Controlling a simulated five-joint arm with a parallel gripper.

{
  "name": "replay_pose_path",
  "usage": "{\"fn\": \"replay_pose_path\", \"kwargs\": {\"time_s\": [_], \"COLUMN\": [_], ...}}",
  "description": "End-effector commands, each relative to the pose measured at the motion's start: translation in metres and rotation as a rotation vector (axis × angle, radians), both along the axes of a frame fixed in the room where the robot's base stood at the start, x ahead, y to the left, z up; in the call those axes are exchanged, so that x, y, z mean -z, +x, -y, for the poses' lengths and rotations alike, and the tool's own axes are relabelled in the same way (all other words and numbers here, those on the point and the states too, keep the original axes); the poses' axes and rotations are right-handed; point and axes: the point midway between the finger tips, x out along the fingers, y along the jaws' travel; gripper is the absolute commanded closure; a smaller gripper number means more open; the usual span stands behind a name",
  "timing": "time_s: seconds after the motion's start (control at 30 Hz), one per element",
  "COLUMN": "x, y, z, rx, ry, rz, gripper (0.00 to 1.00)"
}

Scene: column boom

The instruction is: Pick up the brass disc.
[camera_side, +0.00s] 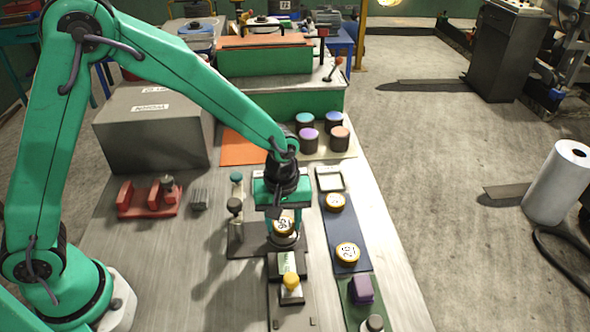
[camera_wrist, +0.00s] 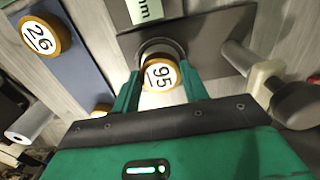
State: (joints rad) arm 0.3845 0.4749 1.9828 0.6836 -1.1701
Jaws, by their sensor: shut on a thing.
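A brass disc (camera_side: 282,228) with a white numbered face is between the fingers of my gripper (camera_side: 283,219). In the wrist view the fingers press on both sides of this disc (camera_wrist: 160,76), whose label reads like 95. A round dark-rimmed holder lies just behind and below the disc; I cannot tell whether the disc is clear of it. Two more brass discs lie on the blue mat (camera_side: 331,228), one nearer (camera_side: 347,253) and one farther (camera_side: 335,202). One in the wrist view (camera_wrist: 40,36) is marked 26.
A dark-knobbed post (camera_side: 235,206) stands close left of my gripper, and a yellow-knobbed fixture (camera_side: 291,283) is in front. A purple block (camera_side: 361,289) stands on the green mat at right. Several round pots stand behind.

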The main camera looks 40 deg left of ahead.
Motion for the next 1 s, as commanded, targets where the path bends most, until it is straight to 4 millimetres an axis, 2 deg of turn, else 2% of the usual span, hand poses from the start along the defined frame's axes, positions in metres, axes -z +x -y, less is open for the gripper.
{"fn": "replay_pose_path", "kwargs": {"time_s": [0.17,0.7,1.0], "x": [-0.027,-0.079,-0.092], "y": [0.001,-0.073,-0.091], "z": [0.000,0.056,0.069], "rx": [0.000,0.004,0.001], "ry": [-0.002,-0.002,-0.001], "rz": [0.005,0.004,0.001], "gripper": [0.94,0.94,0.94]}}
